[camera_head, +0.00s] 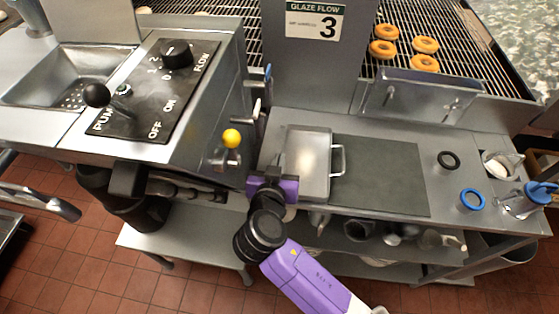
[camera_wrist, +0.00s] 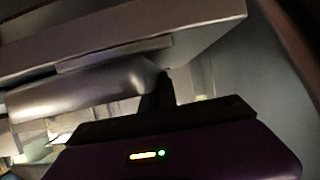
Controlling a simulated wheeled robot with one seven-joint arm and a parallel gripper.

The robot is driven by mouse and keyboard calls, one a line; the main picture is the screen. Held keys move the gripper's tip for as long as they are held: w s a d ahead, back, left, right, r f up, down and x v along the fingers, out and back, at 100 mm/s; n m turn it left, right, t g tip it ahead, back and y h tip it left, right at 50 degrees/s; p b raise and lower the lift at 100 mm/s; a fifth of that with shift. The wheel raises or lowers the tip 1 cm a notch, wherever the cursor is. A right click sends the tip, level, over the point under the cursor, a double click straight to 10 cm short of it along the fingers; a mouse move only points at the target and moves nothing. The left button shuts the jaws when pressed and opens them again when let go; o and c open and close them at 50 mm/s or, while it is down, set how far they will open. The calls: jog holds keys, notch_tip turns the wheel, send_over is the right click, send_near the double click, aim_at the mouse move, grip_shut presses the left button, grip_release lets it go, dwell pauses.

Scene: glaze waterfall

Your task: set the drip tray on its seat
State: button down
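The drip tray (camera_head: 314,160) is a shallow bright metal tray on the steel counter, below the GLAZE FLOW sign. A loop handle (camera_head: 340,160) stands out from its right side. My gripper (camera_head: 280,170), with a purple body, is at the tray's left side near its lower corner. In the wrist view, dark gripper fingers (camera_wrist: 157,92) reach up to a rounded metal bar (camera_wrist: 80,95) below a flat metal edge. Whether they are closed on it cannot be made out. The tray's left handle is hidden. No seat can be told apart with certainty.
A dark grey mat (camera_head: 382,176) lies clear right of the tray. The control console (camera_head: 155,88) and yellow-knobbed lever (camera_head: 231,139) stand close on the left. A shelf with pots is below.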

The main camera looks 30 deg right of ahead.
jog(key=shift+f, duration=0.15)
jog(key=c, duration=1.6)
grip_release()
jog(key=v, duration=0.7)
jog(key=shift+s+a+b, duration=0.25)
jog(key=shift+s+b, duration=0.05)
jog(key=shift+r, duration=0.25)
